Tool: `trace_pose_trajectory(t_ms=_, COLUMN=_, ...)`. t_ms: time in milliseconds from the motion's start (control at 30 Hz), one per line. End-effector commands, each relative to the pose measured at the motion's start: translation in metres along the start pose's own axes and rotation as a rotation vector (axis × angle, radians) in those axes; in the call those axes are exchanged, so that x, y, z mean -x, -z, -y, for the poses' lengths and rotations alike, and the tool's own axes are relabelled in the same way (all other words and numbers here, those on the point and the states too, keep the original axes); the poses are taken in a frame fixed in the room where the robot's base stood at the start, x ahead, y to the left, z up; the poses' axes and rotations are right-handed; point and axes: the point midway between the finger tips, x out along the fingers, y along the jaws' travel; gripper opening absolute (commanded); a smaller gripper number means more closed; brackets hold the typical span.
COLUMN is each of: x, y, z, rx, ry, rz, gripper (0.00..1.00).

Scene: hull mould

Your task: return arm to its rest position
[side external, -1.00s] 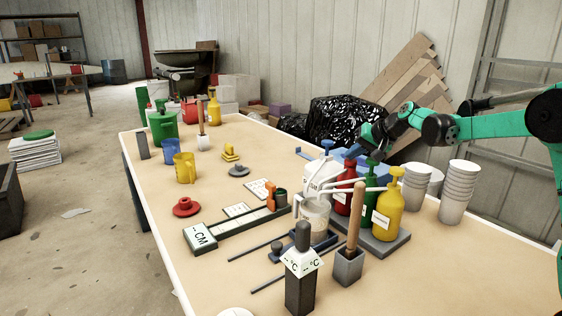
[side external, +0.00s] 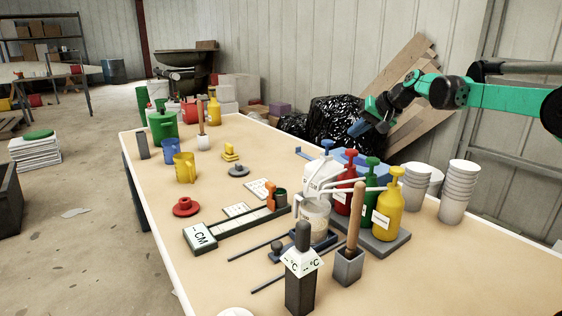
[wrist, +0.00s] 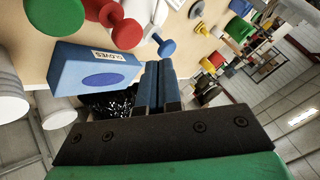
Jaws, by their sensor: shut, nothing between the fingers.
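My gripper (side external: 358,127) hangs in the air above the far right part of the table, higher than the pump bottles, on my green and black arm. In the wrist view my gripper (wrist: 158,68) shows its two blue-grey fingers pressed together with nothing between them. The table (side external: 110,220) is a long tan bench. Below and in front of the fingers are the blue gloves box (wrist: 100,62), and the red pump (wrist: 122,25) and green pump seen from above.
Red, green and yellow pump bottles (side external: 388,218) stand on a grey tray, with a white jug beside them. Stacked white cups (side external: 459,190) stand at the right. A black bag (side external: 335,120) and leaning planks (side external: 425,70) are behind the table. The air around my gripper is clear.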

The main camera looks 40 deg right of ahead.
Motion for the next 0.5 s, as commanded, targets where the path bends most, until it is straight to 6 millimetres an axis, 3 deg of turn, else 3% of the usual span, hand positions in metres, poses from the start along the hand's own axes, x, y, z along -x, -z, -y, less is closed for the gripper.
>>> trace_pose_trajectory(t_ms=367, x=0.002, y=-0.004, z=0.002, rx=0.001, ry=-0.005, rz=0.010, gripper=0.00)
trace_pose_trajectory(t_ms=500, x=0.015, y=-0.037, z=0.015, rx=0.007, ry=-0.057, rz=0.093, gripper=0.00)
